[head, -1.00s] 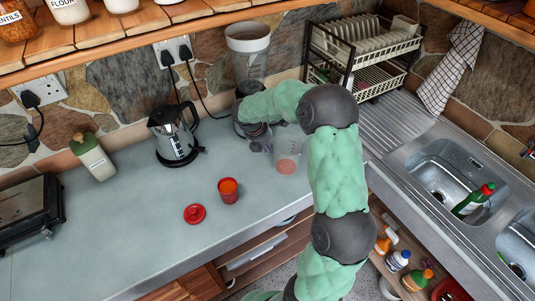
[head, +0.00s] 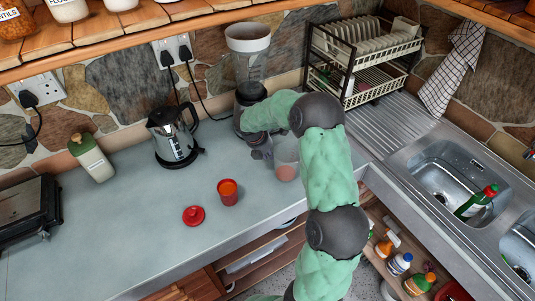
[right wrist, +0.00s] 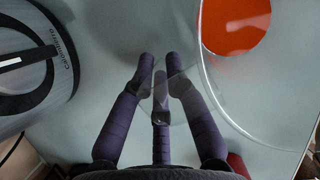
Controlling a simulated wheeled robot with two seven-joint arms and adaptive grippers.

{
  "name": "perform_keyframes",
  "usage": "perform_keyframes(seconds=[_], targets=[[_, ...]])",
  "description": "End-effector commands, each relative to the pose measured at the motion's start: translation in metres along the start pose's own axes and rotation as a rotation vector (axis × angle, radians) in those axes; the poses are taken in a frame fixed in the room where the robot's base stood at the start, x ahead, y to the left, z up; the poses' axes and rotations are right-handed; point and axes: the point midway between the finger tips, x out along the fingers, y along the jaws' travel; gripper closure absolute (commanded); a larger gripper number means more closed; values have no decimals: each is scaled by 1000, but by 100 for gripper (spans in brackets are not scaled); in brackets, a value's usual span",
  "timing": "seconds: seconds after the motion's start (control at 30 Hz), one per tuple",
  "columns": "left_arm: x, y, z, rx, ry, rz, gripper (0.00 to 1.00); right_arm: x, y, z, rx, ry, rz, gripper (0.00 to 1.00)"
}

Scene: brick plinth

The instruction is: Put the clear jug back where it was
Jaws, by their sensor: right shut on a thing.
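The clear jug (head: 284,152) with orange-red contents at its bottom shows in the head view, partly hidden behind my right arm. My right gripper (head: 262,153) is beside it, on its left. In the right wrist view, the fingers (right wrist: 162,70) are shut on a clear part of the jug that looks like its handle. The jug's round body (right wrist: 225,75) and its orange contents fill the upper right there. I cannot tell whether the jug touches the counter. My left gripper is not in view.
A kettle (head: 172,138) stands left of the gripper, and a dark-based appliance (head: 248,97) with a pale top stands behind it. A red cup (head: 228,193) and red lid (head: 193,216) are in front. A dish rack (head: 365,50) and sink (head: 450,180) are at right.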

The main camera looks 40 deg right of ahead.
Motion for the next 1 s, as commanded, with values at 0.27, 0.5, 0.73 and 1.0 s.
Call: perform_keyframes(seconds=[0.27, 0.5, 0.73, 1.0], targets=[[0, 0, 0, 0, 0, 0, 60, 0, 0, 0, 0, 0, 0, 62], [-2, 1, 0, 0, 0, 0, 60, -4, 0, 2, 1, 0, 1, 62], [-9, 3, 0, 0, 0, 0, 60, -40, 1, 2, 1, -2, 4, 62], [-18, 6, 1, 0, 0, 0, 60, -92, 1, 2, -1, -1, 3, 62]])
